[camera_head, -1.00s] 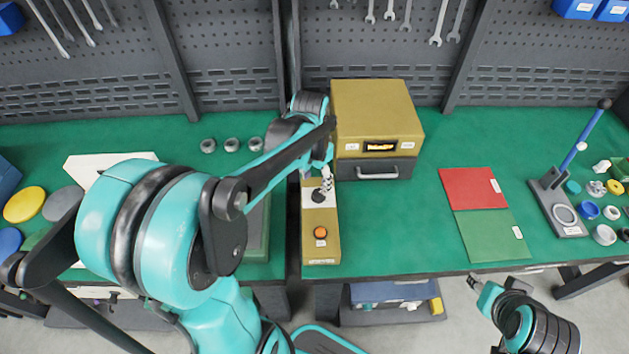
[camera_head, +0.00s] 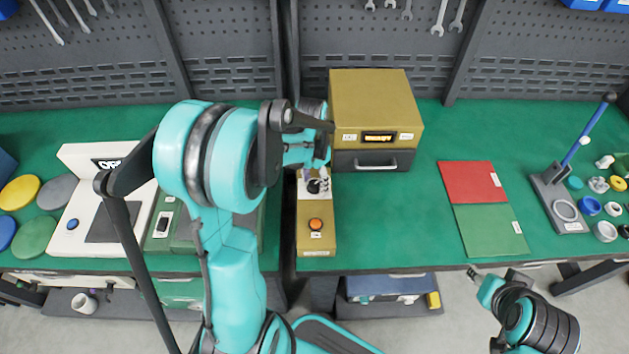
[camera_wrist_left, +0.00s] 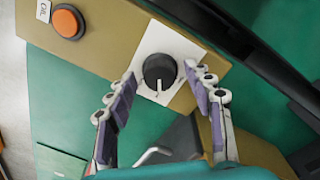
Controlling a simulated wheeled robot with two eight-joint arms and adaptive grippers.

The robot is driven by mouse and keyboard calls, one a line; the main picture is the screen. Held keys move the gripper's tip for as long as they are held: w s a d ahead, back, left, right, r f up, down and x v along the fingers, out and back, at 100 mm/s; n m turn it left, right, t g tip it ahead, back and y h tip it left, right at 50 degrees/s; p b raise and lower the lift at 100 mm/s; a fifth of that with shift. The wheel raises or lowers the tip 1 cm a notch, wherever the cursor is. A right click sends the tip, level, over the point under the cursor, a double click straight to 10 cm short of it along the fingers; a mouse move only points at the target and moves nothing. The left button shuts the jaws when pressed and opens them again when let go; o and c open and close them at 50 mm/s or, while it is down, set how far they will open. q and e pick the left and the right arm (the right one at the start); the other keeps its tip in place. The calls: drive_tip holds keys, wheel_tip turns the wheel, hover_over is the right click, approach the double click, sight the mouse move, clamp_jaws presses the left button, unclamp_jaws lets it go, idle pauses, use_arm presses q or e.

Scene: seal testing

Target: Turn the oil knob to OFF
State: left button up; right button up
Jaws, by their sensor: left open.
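The oil knob (camera_wrist_left: 159,70) is a round dark knob with a pale pointer mark, on a white plate on the tan control box (camera_head: 317,215). The knob also shows in the head view (camera_head: 314,187), partly covered by my gripper. My left gripper (camera_wrist_left: 157,82) is open, with one finger on each side of the knob's near edge in the left wrist view. I cannot tell if the fingers touch it. In the head view the left gripper (camera_head: 320,180) is over the back end of the box. My right gripper (camera_head: 473,273) is small, at the table's front edge.
An orange button (camera_head: 315,224) is on the same box, in front of the knob. A tan unit with a display (camera_head: 376,110) stands just behind. Red (camera_head: 468,176) and green (camera_head: 488,231) mats lie to the right. A lever press (camera_head: 562,190) is further right.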

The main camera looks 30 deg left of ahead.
use_arm(q)
drive_tip(key=c, duration=1.2)
drive_tip(key=shift+o, duration=0.2)
drive_tip(key=n, duration=1.1)
drive_tip(key=shift+s+n+t, duration=0.1)
drive_tip(key=shift+n+t, duration=0.2)
drive_tip(key=shift+n, duration=0.1)
